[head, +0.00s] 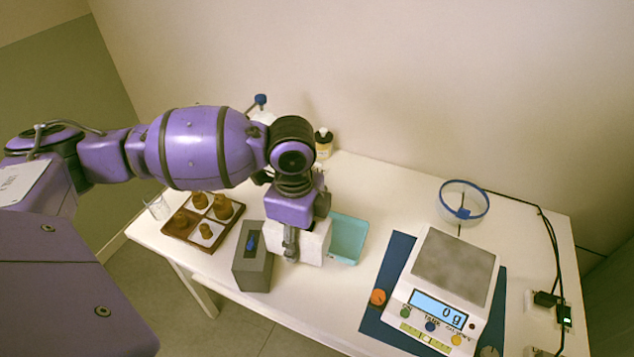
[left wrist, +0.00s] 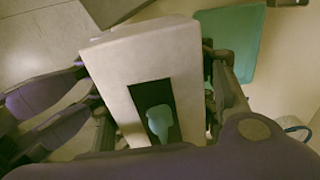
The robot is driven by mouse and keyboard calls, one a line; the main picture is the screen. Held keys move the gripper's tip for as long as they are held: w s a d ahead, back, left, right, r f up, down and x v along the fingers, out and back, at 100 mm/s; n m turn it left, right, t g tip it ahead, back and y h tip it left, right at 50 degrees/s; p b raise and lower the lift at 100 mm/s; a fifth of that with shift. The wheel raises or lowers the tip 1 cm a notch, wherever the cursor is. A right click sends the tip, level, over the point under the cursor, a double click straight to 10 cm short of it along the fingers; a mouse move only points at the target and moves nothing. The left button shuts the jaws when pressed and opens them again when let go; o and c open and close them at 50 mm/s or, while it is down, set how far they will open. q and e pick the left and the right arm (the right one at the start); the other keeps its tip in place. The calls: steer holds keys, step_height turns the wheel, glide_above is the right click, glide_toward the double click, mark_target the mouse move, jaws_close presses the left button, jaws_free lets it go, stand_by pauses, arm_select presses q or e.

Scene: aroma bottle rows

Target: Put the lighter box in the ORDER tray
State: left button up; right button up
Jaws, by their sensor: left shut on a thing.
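My left gripper (head: 290,240) is shut on a white box (head: 315,243), with a finger along each side of it in the left wrist view (left wrist: 160,88). The box has a dark slot with a blue-green knob. I cannot tell whether it touches the table. A grey box (head: 252,268) with a blue knob stands just left of it. A teal tray (head: 349,237) lies just right of the held box, partly hidden by it, and shows in the left wrist view (left wrist: 232,40). No ORDER label is readable. My right gripper is not in view.
A scale (head: 453,262) reading 0 g, its pan empty, stands on a blue mat (head: 400,247) at right. A clear round bowl (head: 463,203) is behind it. A brown tray (head: 181,226) of brown bottles is at left. Black cables lie along the right edge.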

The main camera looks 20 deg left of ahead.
arm_select(q)
steer(key=shift+w+f+m, duration=0.15)
steer(key=shift+w+m, duration=0.15)
steer(key=b, duration=0.1)
glide_toward(333, 236)
steer(key=s+r, duration=0.2)
steer(key=s, duration=0.2)
steer(key=w+f, duration=0.1)
steer(key=f, duration=0.1)
steer(key=w+f, duration=0.1)
steer(key=w, duration=0.1)
steer(key=shift+f+b, duration=0.35)
steer(key=shift+f, duration=0.05)
steer(key=shift+w+f, duration=0.55)
steer(key=shift+f, duration=0.15)
step_height(333, 236, down, 3)
steer(key=shift+r, duration=0.1)
steer(key=shift+s+f, duration=0.1)
steer(key=shift+f, duration=0.15)
steer(key=o, duration=1.6)
steer(key=shift+c, duration=0.2)
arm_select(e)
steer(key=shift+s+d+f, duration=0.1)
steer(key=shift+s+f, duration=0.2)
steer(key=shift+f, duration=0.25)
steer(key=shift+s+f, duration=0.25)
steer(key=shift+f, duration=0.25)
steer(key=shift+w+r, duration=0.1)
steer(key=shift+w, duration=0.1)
